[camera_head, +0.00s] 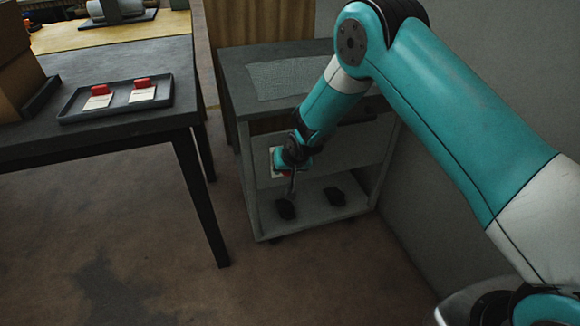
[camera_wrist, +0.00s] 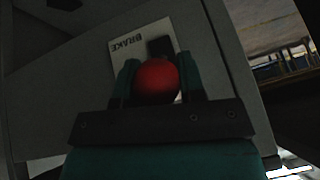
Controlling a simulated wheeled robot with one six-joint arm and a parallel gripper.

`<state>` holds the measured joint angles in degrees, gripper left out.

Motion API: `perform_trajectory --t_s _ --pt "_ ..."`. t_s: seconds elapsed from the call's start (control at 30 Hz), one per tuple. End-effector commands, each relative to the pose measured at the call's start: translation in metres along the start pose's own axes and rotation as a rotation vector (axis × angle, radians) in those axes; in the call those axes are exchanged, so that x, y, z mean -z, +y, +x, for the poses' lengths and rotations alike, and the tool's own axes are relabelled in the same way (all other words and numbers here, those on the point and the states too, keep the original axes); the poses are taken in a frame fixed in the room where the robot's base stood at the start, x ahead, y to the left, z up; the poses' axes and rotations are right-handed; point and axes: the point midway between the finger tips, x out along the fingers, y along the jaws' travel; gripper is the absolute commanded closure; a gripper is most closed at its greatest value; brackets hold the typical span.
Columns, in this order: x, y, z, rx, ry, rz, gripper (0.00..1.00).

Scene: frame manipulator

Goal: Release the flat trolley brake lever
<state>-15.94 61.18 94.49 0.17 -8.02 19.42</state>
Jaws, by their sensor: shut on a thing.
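The brake lever's red knob (camera_wrist: 157,80) sits between the two fingers of my gripper (camera_wrist: 157,82) in the wrist view. The gripper is shut on it. Behind the knob is a white plate (camera_wrist: 125,58) marked BRAKE, with a dark slot or bracket on it; the lever's shaft is mostly hidden. In the head view the trolley (camera_head: 248,190) stands against the wall, and my gripper (camera_head: 290,180) is at its front left side. A bit of the white plate (camera_head: 274,160) shows there beside the gripper. The lever's exact angle cannot be told.
Dark objects (camera_head: 335,196) lie on the trolley's lower shelf. A grey mat (camera_head: 290,77) covers part of its top. A dark table (camera_head: 120,130) at left carries a tray (camera_head: 70,116) with two red-and-white pieces (camera_head: 142,92). The floor between table and trolley is clear.

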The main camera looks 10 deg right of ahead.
Motion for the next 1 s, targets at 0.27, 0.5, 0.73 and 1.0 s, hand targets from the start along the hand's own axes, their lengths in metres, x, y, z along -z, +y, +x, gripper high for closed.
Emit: perform_trajectory --t_s 0.27,0.5,0.73,1.0 --pt "0.008 -0.008 -0.002 0.009 0.020 -0.007 1.00" --pt "0.009 -0.008 -0.002 0.009 0.023 -0.006 0.62" --pt "0.006 -0.007 -0.002 0.007 0.015 -0.006 0.41" --pt "0.006 -0.006 -0.012 0.005 0.012 -0.005 0.41"
